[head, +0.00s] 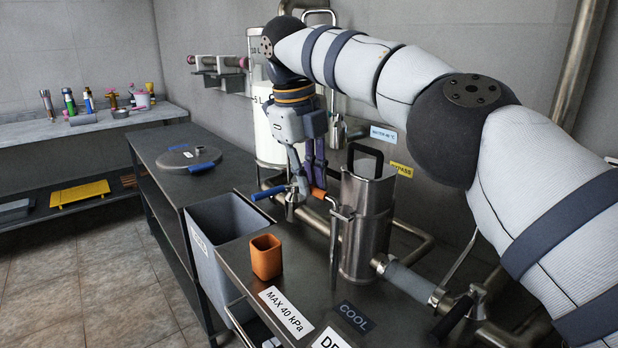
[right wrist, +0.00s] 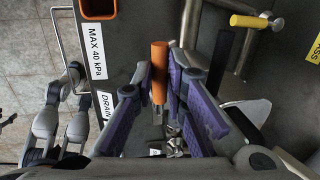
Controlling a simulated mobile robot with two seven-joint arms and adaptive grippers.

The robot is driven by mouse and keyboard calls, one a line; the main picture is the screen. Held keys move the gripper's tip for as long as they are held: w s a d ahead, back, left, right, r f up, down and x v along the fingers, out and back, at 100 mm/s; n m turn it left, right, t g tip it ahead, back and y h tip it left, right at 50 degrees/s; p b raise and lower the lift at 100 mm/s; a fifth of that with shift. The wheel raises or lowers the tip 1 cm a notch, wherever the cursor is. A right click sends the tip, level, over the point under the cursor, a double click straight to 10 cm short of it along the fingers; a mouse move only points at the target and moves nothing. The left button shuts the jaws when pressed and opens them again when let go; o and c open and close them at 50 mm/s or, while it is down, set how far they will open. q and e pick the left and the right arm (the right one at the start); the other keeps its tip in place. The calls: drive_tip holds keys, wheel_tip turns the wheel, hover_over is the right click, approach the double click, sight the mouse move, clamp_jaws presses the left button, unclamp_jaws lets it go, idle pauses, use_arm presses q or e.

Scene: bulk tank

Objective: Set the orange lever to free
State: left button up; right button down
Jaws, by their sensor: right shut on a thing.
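The orange lever (head: 319,192) is on the pipework just left of the steel jug. My right gripper (head: 311,180) reaches down to it from above, its purple fingers closed at the lever. In the right wrist view the orange lever (right wrist: 159,72) stands between the two purple fingers of my right gripper (right wrist: 160,85), which hold it from both sides. Its lower end and pivot are partly hidden by the fingers. Parts of my left arm show at the left of the right wrist view; whether its jaws are open is unclear.
A steel jug (head: 366,225) with a black handle stands close right of the lever. A blue-handled valve (head: 268,192) is close left. An orange cup (head: 266,256) stands on the dark bench in front. A yellow-handled valve (right wrist: 256,21) shows top right in the right wrist view.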

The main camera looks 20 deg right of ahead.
drive_tip(key=c, duration=1.6)
unclamp_jaws()
